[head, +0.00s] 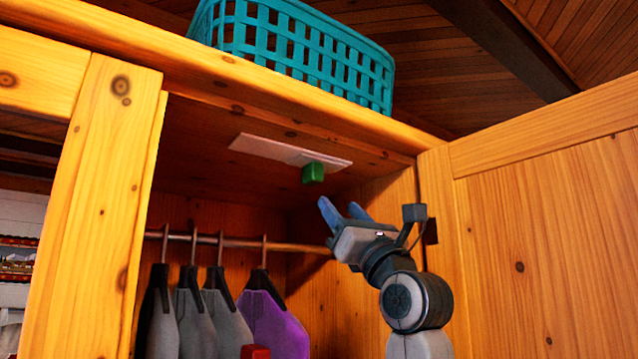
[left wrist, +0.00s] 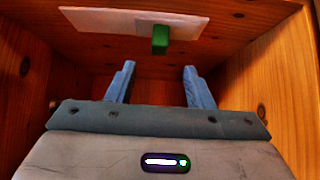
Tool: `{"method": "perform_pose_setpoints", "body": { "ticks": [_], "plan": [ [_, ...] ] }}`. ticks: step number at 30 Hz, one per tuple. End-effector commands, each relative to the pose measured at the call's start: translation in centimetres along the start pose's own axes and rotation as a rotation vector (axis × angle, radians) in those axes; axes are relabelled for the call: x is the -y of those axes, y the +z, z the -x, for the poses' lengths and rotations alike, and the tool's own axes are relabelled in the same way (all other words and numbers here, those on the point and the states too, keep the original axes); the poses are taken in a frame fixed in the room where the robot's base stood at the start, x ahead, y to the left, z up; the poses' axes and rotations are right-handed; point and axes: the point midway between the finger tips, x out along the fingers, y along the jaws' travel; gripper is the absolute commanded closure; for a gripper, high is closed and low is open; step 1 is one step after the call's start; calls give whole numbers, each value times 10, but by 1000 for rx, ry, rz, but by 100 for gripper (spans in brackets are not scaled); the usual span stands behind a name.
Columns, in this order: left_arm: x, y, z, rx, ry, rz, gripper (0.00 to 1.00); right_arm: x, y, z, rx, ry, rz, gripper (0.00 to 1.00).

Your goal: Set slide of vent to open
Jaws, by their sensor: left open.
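The vent (head: 268,148) is a flat white plate on the underside of the wardrobe's top. Its slide is a small green block (head: 313,172) hanging down near the plate's right end. In the left wrist view the vent (left wrist: 110,20) shows at the top, with the green slide (left wrist: 160,40) beyond the fingers and between them across the picture. My left gripper (head: 342,209) is open and empty, its blue fingers pointing up toward the slide from below and to the right. The left gripper (left wrist: 158,85) is apart from the slide. My right gripper is not in view.
The wardrobe's open door (head: 550,220) stands at the right, close to my arm. A clothes rail (head: 300,246) with several garments, one purple (head: 272,325), crosses below the vent. A teal basket (head: 300,50) sits on top. A wooden post (head: 95,200) stands at the left.

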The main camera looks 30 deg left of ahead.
Motion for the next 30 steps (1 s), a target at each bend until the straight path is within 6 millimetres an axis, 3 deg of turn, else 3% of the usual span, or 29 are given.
{"method": "perform_pose_setpoints", "body": {
  "ticks": [18, 30],
  "plan": [
    [0, 3, -98, -2, 1, -1, 53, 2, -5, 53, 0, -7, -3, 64],
    [0, 0, -107, -2, 1, 1, 53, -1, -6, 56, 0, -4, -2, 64]
  ]
}}
